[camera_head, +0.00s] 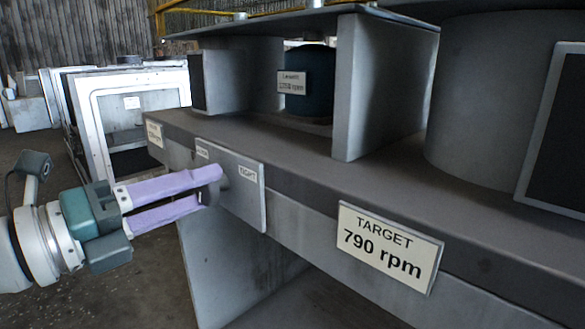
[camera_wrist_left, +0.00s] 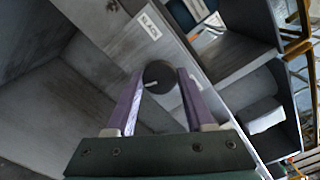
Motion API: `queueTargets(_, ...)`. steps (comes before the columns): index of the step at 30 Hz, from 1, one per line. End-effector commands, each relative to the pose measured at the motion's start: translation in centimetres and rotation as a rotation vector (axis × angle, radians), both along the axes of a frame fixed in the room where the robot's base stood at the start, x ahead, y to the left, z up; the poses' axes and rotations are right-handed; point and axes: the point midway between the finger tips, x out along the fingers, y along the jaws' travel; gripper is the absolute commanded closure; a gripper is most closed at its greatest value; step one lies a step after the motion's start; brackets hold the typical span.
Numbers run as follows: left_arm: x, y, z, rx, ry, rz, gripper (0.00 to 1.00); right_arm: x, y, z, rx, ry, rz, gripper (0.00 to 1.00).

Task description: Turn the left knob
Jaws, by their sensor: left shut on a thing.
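The left knob is a dark round knob on a grey panel (camera_head: 247,205) on the front of the housing's ledge. In the head view my left gripper (camera_head: 214,186) reaches the panel with its purple fingers and mostly hides the knob. In the left wrist view the knob (camera_wrist_left: 160,75) sits between the fingertips of my left gripper (camera_wrist_left: 160,84), with a pale pointer line on its face. The fingers are shut on the knob from both sides. A small label reading TIGHT (camera_head: 248,174) is on the panel. My right gripper is not in view.
A sign reading TARGET 790 rpm (camera_head: 388,246) is on the ledge front, right of the panel. A blue cylinder (camera_head: 308,88) with an rpm label stands behind on the housing. A large grey drum (camera_head: 490,100) stands at right. White-framed cabinets (camera_head: 130,110) stand at back left.

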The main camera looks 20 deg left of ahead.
Motion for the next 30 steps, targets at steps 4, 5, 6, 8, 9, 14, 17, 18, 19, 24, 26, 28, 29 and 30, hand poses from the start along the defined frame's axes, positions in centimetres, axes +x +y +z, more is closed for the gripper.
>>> queueTargets(4,0.0,0.0,0.4,-0.132,0.055,0.001,1.00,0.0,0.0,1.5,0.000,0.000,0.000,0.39)
queueTargets(5,0.0,0.0,0.4,-0.158,0.066,0.001,1.00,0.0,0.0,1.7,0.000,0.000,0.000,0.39)
queueTargets(6,0.0,0.0,0.4,-0.194,0.080,0.000,1.00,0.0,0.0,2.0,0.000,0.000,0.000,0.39)
queueTargets(8,0.0,0.0,0.4,-0.245,0.103,0.001,1.00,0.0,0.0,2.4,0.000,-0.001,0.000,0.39)
queueTargets(9,0.0,0.0,0.4,-0.281,0.117,0.001,1.00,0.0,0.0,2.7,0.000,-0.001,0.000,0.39)
queueTargets(14,0.0,0.0,0.4,-0.421,0.174,0.000,1.00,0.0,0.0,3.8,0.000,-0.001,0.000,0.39)
queueTargets(17,0.0,0.0,0.3,-0.508,0.211,0.001,1.00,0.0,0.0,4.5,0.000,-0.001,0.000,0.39)
queueTargets(18,0.0,0.0,0.3,-0.543,0.226,0.001,1.00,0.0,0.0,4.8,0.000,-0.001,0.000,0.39)
queueTargets(19,0.0,0.0,0.3,-0.569,0.235,0.001,1.00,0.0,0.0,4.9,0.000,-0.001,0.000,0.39)
queueTargets(24,0.0,0.0,0.3,-0.705,0.292,0.000,1.00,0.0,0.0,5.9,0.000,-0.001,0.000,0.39)
queueTargets(26,0.0,0.0,0.3,-0.747,0.309,0.000,1.00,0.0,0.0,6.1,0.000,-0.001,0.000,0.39)
queueTargets(28,0.0,0.0,0.2,-0.793,0.329,0.001,1.00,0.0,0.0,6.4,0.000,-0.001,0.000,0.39)
queueTargets(29,0.0,0.0,0.2,-0.812,0.337,0.001,1.00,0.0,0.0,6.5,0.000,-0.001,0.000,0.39)
queueTargets(30,0.0,0.0,0.2,-0.836,0.347,0.001,1.00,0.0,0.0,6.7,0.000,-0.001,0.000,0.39)
